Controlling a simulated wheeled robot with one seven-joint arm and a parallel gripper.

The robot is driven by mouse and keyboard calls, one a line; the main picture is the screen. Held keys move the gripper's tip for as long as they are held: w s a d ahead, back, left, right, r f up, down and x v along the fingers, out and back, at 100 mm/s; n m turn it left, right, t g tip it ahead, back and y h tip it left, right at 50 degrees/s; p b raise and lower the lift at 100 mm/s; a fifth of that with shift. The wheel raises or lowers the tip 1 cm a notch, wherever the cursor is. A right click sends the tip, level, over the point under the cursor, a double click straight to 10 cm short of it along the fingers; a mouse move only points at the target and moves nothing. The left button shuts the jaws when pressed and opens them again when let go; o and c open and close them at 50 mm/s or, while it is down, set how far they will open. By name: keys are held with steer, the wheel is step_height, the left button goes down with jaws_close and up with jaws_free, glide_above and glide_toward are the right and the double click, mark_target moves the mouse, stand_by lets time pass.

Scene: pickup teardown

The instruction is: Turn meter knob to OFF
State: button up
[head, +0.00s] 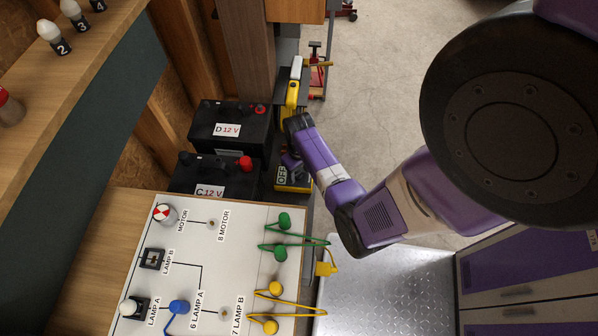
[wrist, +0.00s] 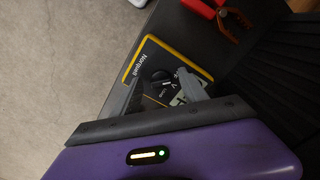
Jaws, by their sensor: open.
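The meter (wrist: 148,58) is a dark-faced unit with a yellow border and a "Norquell" label. It lies face up on a dark surface in the wrist view. Its round dark knob (wrist: 160,78) shows between my fingers; the pointer's setting is too small to read. My gripper (wrist: 157,88) is open, its two grey fingers on either side of the knob area. I cannot tell whether they touch it.
Batteries D (head: 228,130) and C (head: 205,178) stand left of the meter. A white wiring board (head: 185,270) with green and yellow leads lies in front. Open floor is to the right.

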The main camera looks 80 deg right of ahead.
mark_target(299, 175)
step_height(299, 175, up, 8)
steer(key=shift+f+p, duration=0.25)
steer(key=shift+p, duration=0.1)
stand_by(0.5)
